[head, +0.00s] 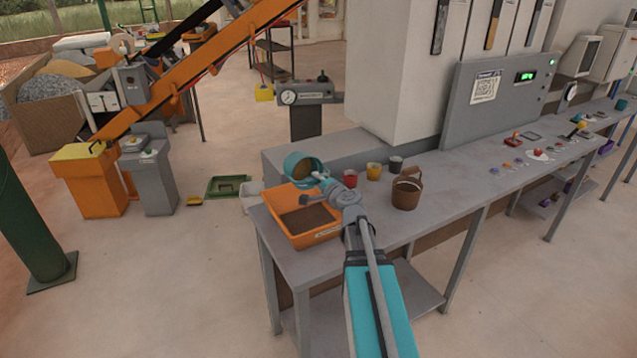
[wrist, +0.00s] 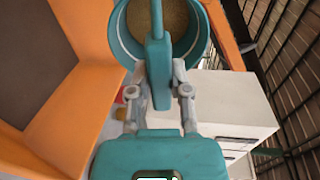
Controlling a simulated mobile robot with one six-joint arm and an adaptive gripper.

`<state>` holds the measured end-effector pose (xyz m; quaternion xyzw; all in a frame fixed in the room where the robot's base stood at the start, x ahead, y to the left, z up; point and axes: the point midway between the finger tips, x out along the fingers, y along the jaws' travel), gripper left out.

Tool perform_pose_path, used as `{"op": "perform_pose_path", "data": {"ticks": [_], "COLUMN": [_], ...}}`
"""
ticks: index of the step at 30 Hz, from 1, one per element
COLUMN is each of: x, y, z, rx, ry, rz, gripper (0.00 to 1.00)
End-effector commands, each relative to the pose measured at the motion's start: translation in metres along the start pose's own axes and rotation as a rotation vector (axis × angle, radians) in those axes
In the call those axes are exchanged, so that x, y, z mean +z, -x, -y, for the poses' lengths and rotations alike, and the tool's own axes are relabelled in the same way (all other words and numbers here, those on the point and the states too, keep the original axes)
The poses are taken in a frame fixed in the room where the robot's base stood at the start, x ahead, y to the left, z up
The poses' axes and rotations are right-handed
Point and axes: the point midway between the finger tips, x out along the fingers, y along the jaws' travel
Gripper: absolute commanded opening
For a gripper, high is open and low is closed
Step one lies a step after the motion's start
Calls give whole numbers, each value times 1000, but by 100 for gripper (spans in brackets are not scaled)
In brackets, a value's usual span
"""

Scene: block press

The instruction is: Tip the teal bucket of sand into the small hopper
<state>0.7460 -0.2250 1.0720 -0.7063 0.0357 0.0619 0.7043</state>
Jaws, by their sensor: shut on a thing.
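The teal bucket (head: 291,162) is held tilted above the back edge of the orange hopper (head: 316,239) on the bench. Its mouth faces the cameras, and tan sand shows inside it. My gripper (head: 322,181) is shut on the bucket's teal grip. In the wrist view, the bucket (wrist: 119,38) is at the top, with sand inside, and my gripper (wrist: 159,80) closes on the upright grip. The hopper (wrist: 75,120) fills the left side of the wrist view. Brown material lies in the hopper. No falling sand is visible.
A red cup (head: 350,179), a yellow cup (head: 373,170), a dark cup (head: 396,164) and a brown bucket (head: 406,192) stand on the bench right of the hopper. A grey press cabinet (head: 490,100) rises behind. A conveyor (head: 190,70) stands at left.

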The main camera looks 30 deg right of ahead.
Motion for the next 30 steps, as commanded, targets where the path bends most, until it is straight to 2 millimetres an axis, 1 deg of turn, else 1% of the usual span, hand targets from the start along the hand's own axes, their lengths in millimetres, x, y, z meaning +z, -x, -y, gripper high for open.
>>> {"op": "perform_pose_path", "data": {"ticks": [1, 30], "x": [0, -1], "y": [0, 8], "z": [-3, -18], "rx": [-8, -164], "ry": [-2, -2], "rz": [-1, -2], "gripper": [0, 0]}}
